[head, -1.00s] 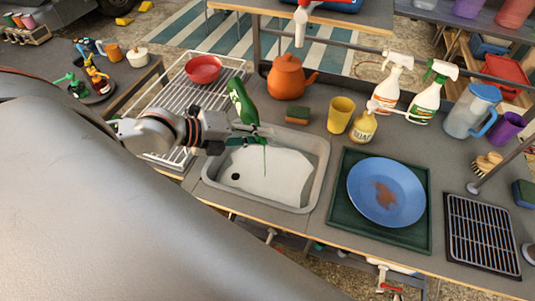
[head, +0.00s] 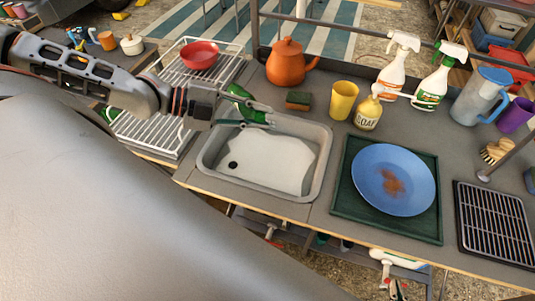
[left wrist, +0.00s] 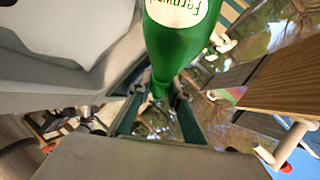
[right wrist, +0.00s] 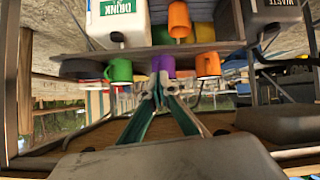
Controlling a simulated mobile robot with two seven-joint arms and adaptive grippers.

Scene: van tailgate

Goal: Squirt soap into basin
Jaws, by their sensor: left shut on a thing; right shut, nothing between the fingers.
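My left gripper (head: 258,115) is shut on a green squeeze bottle (head: 243,101), just above the far left rim of the grey basin (head: 203,160). The bottle lies tilted, partly hidden by the fingers. In the left wrist view the green bottle (left wrist: 185,45) has a pale lettered label, and its narrow neck end is between the fingers (left wrist: 160,100). A pale, flat patch covers much of the basin floor, with a dark drain at left. No green stream shows now. My right gripper (right wrist: 160,85) is shut and empty, seen only in the right wrist view.
A sponge (head: 298,101), orange teapot (head: 288,65), yellow cup (head: 343,100), soap dispenser (head: 367,115) and spray bottles stand behind the basin. A blue plate (head: 393,180) on a green mat is to its right.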

